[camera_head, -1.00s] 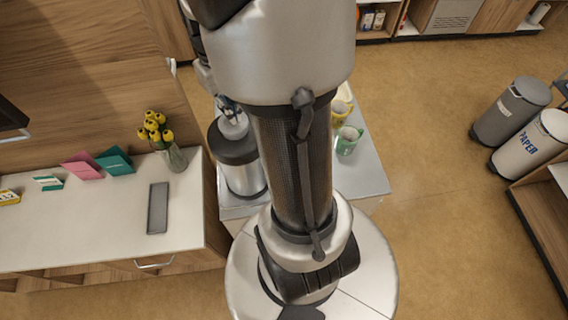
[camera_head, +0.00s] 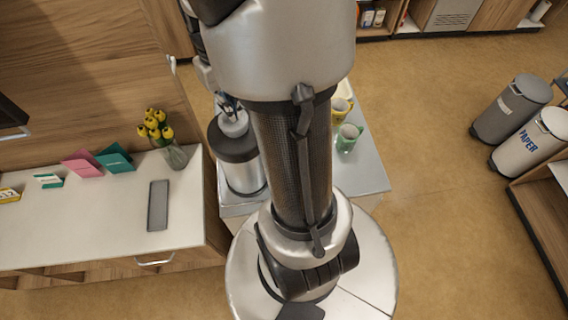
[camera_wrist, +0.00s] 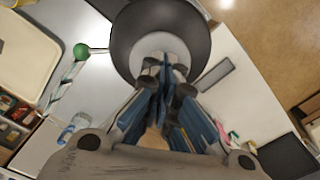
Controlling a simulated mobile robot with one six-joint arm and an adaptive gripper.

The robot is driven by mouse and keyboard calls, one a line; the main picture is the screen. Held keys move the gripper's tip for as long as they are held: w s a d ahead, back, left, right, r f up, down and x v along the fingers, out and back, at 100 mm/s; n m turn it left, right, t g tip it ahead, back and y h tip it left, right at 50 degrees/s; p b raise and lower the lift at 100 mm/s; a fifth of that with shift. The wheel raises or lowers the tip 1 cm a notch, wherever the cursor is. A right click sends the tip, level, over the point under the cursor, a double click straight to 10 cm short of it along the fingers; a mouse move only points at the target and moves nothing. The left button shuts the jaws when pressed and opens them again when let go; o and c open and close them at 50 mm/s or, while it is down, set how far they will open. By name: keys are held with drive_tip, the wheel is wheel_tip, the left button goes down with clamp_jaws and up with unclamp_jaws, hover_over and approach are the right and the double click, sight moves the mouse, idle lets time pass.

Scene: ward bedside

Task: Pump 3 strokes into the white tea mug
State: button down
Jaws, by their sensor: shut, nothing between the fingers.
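The pump pot has a steel body (camera_head: 245,179) and a black lid (camera_head: 232,146) with a pale round pump top. It stands upright on the grey surface left of my arm. My gripper (camera_head: 229,104) is just above the pump top, partly hidden by my arm. In the wrist view, the closed fingertips (camera_wrist: 165,67) overlap the pale pump top (camera_wrist: 150,44) inside the black lid (camera_wrist: 120,38); whether they touch it I cannot tell. Nothing is held. I cannot make out a white tea mug. My arm hides part of the surface.
A counter (camera_head: 105,225) at left holds a vase of yellow flowers (camera_head: 174,155), cards and a grey tray (camera_head: 158,205). Bins (camera_head: 510,108) stand far right on open floor.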

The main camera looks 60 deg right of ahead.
drive_tip(key=shift+s+f+b, duration=0.1)
drive_tip(key=shift+f+b, duration=1.1)
drive_tip(key=shift+f, duration=0.55)
drive_tip(key=shift+r, duration=0.25)
drive_tip(key=shift+r+p, duration=1.75)
drive_tip(key=shift+r, duration=0.1)
drive_tip(key=shift+f, duration=0.15)
